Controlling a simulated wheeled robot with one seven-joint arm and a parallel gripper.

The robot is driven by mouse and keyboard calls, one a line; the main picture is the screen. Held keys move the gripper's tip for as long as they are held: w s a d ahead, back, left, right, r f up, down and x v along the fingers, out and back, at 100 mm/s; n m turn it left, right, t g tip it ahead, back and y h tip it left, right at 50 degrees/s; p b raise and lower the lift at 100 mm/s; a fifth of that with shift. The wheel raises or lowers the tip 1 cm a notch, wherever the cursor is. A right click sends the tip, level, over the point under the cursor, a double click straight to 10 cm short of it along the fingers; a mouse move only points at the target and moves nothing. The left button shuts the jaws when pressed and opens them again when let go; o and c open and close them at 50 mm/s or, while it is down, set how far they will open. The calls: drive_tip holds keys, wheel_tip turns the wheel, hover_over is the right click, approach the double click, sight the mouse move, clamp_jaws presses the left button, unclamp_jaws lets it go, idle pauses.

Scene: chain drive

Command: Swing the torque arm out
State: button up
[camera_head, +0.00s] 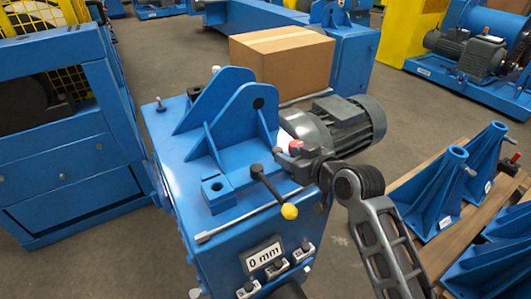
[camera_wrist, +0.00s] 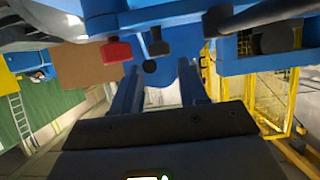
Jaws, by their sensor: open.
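I cannot single out the torque arm for certain. A red-ended part (camera_head: 296,147) sits beside the grey motor (camera_head: 340,122), right by my gripper (camera_head: 292,167); a red block also shows in the wrist view (camera_wrist: 116,51), beyond and left of my fingers. My gripper is over the right edge of the blue machine's top (camera_head: 180,135), left of the motor. In the wrist view my gripper (camera_wrist: 160,78) is open, with nothing seen held between its fingers. The gripper and wrist partly hide the machine's right side and the motor's near end.
Two upright blue brackets (camera_head: 245,110) stand on the machine. A cardboard box (camera_head: 282,62) is behind. Blue stands (camera_head: 432,195) rest on a pallet at right.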

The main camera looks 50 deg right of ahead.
sight(277, 149)
drive_tip(key=x, duration=0.7)
drive_tip(key=shift+b, duration=0.3)
clamp_jaws()
